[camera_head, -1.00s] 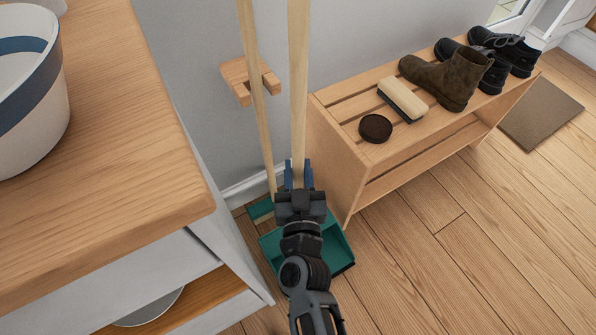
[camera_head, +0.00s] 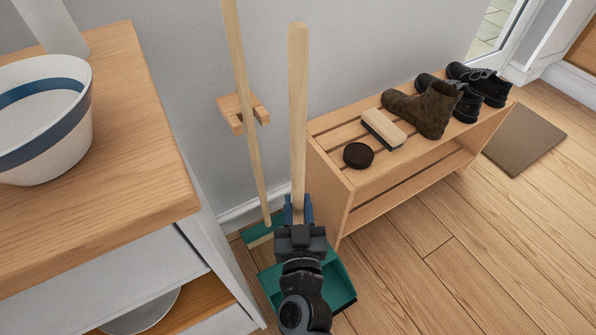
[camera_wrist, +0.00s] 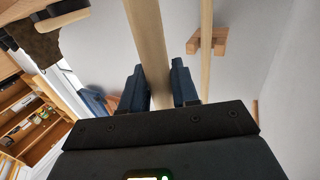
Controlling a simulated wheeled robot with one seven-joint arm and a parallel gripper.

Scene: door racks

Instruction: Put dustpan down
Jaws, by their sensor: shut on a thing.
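The dustpan has a green pan (camera_head: 340,283) and a long, pale wooden handle (camera_head: 298,110) that stands nearly upright. My gripper (camera_head: 298,208) is shut on the lower part of that handle, just above the pan. In the wrist view the handle (camera_wrist: 147,40) passes between the blue fingers of my gripper (camera_wrist: 160,88). The pan is low, at or close to the floor; my arm hides its middle, so I cannot tell whether it touches.
A wooden wall holder (camera_head: 242,110) is behind, with a second long handle (camera_head: 245,100) by it and a green head (camera_head: 262,230) below. A cabinet (camera_head: 120,215) with a bowl (camera_head: 45,120) stands left. A shoe rack (camera_head: 345,210) stands right. Floor (camera_head: 450,270) at front right is clear.

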